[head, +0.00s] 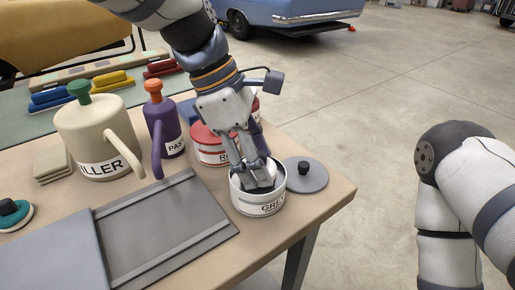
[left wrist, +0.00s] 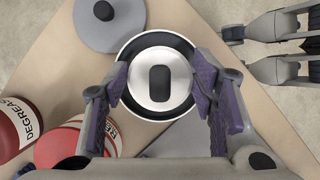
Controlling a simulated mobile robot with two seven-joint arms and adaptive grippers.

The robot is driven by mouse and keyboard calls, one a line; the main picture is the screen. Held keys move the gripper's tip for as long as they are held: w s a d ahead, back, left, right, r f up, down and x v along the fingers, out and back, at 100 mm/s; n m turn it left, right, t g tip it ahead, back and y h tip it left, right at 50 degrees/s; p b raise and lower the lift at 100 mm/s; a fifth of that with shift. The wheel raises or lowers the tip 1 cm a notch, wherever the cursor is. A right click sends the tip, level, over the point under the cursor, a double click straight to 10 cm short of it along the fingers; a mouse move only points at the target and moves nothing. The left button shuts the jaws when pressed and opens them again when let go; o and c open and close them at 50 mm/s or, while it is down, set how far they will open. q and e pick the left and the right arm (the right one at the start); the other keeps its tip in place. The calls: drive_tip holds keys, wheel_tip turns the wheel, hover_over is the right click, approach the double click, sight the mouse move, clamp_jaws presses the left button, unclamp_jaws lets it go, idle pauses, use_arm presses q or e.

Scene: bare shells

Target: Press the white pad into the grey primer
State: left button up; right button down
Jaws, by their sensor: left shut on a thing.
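The white pad (left wrist: 146,98) is a round disc with a dark grip on top, and sits within the mouth of the grey primer tin (head: 259,208). The tin is white with a dark inside, a label starting "GRE", and stands near the table's right edge. My left gripper (head: 256,181) reaches down into the tin's mouth and is shut on the pad; its fingers (left wrist: 160,82) stand on either side of it in the left wrist view. The fingers partly hide the pad in the head view. How deep it sits in the primer is not clear.
A grey lid (head: 306,178) with a dark knob lies right of the tin. A red-lidded tin (head: 211,148) and a degreaser container (left wrist: 22,122) stand close behind. A grey tray (head: 160,240) lies left, with filler (head: 92,135) and purple (head: 166,130) containers beyond.

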use_arm(q)
drive_tip(key=shift+f, duration=0.4)
use_arm(e)
drive_tip(key=shift+w, duration=0.1)
idle(1.0)
use_arm(q)
drive_tip(key=shift+f, duration=0.1)
use_arm(e)
drive_tip(key=shift+w+r, duration=0.2)
drive_tip(key=shift+r, duration=0.05)
idle(1.1)
